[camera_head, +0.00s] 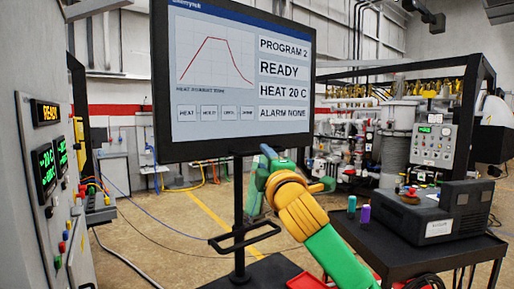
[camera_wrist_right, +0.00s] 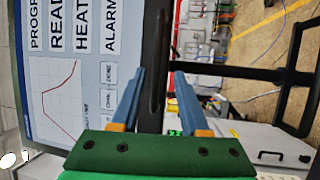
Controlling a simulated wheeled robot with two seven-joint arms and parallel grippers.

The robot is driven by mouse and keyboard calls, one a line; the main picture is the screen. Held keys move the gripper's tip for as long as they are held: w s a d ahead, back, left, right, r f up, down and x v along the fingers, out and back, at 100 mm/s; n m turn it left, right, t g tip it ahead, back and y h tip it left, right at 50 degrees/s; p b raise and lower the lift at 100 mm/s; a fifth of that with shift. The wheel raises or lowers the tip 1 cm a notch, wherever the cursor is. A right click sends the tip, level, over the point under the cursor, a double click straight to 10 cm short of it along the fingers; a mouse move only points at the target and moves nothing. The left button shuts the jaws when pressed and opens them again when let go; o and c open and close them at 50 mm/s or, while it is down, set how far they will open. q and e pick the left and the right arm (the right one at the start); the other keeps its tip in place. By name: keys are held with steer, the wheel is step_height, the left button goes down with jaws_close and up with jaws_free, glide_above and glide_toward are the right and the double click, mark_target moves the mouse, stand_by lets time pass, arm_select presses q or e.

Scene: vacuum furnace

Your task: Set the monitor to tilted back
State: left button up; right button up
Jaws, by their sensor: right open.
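The monitor (camera_head: 240,75) is a black-framed screen showing a red curve and status text, on a black post (camera_head: 238,215). It fills the upper left-centre of the head view; its top is cut off. Its screen (camera_wrist_right: 70,80) appears turned sideways in the right wrist view. My right gripper (camera_head: 268,152) is at the monitor's lower edge, right of the post. In the right wrist view, its two blue fingers (camera_wrist_right: 160,82) are open and apart, with the dark lower frame between or just beyond them; contact cannot be told. My left gripper is not in view.
A black handle bar (camera_head: 245,238) juts from the post below the monitor. A control cabinet (camera_head: 40,150) stands at left. A dark cart (camera_head: 390,245) with a black unit (camera_head: 445,210) and small bottles (camera_head: 364,214) stands at right. Open floor lies behind the post.

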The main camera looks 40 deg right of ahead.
mark_target(261, 153)
steer(key=p+x, duration=0.2)
steer(key=x, duration=0.2)
steer(key=shift+d+r, duration=0.1)
steer(key=shift+d, duration=0.05)
steer(key=shift+w, duration=0.1)
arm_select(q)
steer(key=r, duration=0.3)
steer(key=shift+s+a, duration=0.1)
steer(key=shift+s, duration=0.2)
arm_select(e)
steer(key=shift+r, duration=0.1)
jaws_close()
stand_by(0.4)
